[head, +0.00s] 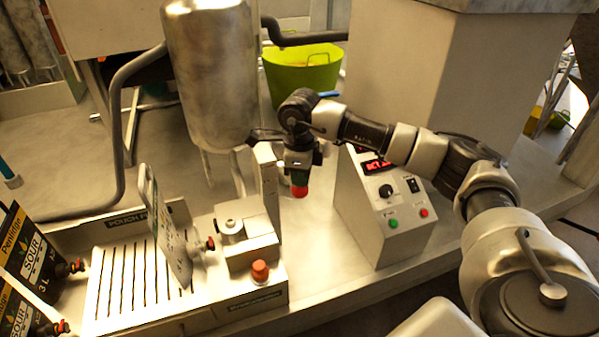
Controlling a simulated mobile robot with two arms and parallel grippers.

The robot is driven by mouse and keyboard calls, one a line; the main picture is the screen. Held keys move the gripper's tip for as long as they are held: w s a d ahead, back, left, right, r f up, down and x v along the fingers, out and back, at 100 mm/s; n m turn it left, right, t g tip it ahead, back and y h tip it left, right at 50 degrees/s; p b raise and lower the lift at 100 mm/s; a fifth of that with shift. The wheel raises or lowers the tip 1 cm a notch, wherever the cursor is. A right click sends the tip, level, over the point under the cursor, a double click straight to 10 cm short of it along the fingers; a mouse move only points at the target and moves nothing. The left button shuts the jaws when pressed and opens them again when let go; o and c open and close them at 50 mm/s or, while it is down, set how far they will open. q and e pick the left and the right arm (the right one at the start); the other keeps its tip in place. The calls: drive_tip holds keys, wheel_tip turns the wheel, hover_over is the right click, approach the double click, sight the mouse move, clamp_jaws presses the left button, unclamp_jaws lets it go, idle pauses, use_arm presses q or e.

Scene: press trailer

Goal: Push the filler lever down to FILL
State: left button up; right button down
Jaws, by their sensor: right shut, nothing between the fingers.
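The pouch filler (255,296) stands at the lower left, with a slatted drip tray (118,285) and a grey block on it. A red knob (299,191), which looks like the lever's end, shows behind the block, to its right. My right gripper (299,176) points down right over this knob, shut with nothing between its fingers. Whether it touches the knob I cannot tell. The lever's shaft and any FILL mark are hidden or too small to read. A pale pouch (166,232) stands tilted on the tray by the block. My left gripper is out of view.
An orange-red knob (260,271) sits on the filler's front right. A control box (385,205) with a red display stands to the right, close to my arm. A steel tank (212,75) rises behind. Black Pentridge pouches (28,250) stand at left. A green tub (302,75) is behind.

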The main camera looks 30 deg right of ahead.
sight(301, 189)
drive_tip(key=shift+s+f+b, duration=0.15)
drive_tip(key=shift+f+b, duration=0.4)
drive_tip(key=shift+f, duration=0.3)
drive_tip(key=shift+s+f+b, duration=0.15)
drive_tip(key=shift+f+b, duration=0.35)
drive_tip(key=shift+f, duration=0.3)
drive_tip(key=shift+s+a+f+b, duration=0.1)
drive_tip(key=shift+f+b, duration=0.95)
drive_tip(key=shift+f, duration=0.3)
drive_tip(key=shift+r, duration=0.1)
wheel_tip(301, 189, up, 10)
drive_tip(key=p, duration=0.6)
drive_tip(key=shift+r, duration=0.1)
